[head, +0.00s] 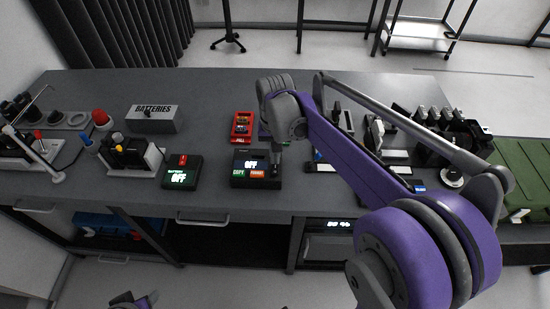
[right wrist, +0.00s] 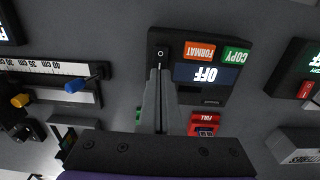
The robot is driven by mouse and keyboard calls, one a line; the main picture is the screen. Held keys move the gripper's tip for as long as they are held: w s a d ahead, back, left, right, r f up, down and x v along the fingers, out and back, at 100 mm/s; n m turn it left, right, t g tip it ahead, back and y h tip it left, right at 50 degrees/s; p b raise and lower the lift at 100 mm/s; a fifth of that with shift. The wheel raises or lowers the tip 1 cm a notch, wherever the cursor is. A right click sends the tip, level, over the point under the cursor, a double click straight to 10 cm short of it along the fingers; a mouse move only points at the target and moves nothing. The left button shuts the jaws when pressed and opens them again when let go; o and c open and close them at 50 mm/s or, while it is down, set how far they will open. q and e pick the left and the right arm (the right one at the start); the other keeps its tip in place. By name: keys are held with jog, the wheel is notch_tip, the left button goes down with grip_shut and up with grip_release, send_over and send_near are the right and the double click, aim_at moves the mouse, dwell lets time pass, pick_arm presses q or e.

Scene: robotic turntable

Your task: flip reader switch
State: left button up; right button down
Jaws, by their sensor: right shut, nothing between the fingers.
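The reader (head: 240,182) is a dark box on the grey table, with a display reading OFF, a green COPY button and a red FORMAT button. It also shows in the right wrist view (right wrist: 213,92), where its small round switch (right wrist: 161,52) sits at one corner beside the orange FORMAT button. My right gripper (head: 275,170) points down over the reader's right end. In the right wrist view its fingers (right wrist: 158,70) are shut and empty, with tips right at the switch; I cannot tell whether they touch it. Part of my left gripper (head: 133,300) shows at the bottom edge, below the table.
A second dark box reading OFF (head: 181,172) stands left of the reader. A red tray (head: 242,126) lies behind it, and a grey BATTERIES box (head: 153,119) stands farther left. A ruler device (right wrist: 50,67) lies on the reader's other side. Bare table (head: 215,90) lies behind.

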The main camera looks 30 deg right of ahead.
jog(key=shift+f, duration=0.55)
jog(key=shift+f, duration=0.15)
jog(key=shift+s, duration=0.1)
jog(key=shift+s+a+r, duration=0.25)
jog(key=shift+s+a, duration=0.15)
jog(key=shift+s, duration=0.15)
